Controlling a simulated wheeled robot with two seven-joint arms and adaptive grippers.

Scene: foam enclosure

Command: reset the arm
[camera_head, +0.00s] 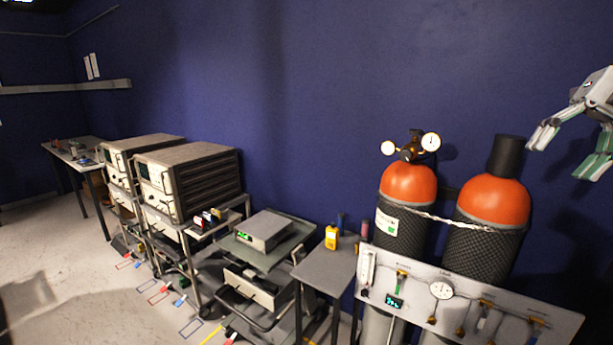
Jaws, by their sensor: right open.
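My right gripper (566,152) is at the right edge of the head view, raised in front of the dark blue wall. Its two fingers are spread apart, and nothing shows between them. It is above and to the right of the orange-topped gas cylinders in the picture, apart from them. Only the end of my right arm shows. My left gripper and left arm are not in the picture.
Two gas cylinders (408,184) (494,200) stand behind a panel with gauges (470,305). A grey table (328,270) with a yellow device (331,238) is left of them. Carts with instruments (187,180) line the wall.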

